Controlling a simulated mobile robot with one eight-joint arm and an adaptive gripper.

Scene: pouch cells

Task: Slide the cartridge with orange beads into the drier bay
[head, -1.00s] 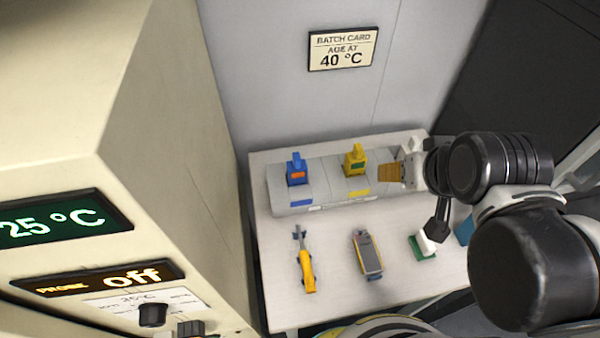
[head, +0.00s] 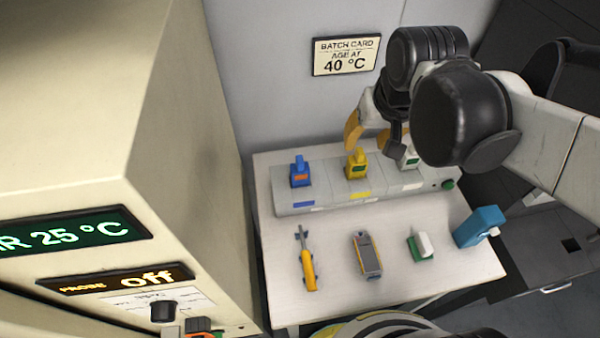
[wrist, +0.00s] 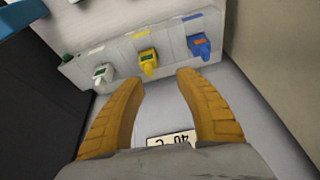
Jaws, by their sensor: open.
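A blue cartridge (head: 300,176) with an orange window stands at the left end of a grey rack (head: 330,200) on the table. It also shows in the wrist view (wrist: 199,46). A yellow cartridge (head: 356,166) with a green window stands mid-rack, and a white one (head: 409,158) with a green window stands to its right, partly behind my arm. My gripper (head: 368,137) is open and empty, above and behind the rack near the yellow cartridge. Its orange-brown fingers are spread in the wrist view (wrist: 160,82). I cannot tell which part is the drier bay.
A yellow-handled tool (head: 307,262), a grey handheld device (head: 367,255), a green-and-white block (head: 422,246) and a blue box (head: 478,227) lie along the table front. A beige cabinet (head: 80,110) stands close on the left. A batch card (head: 346,56) hangs on the back wall.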

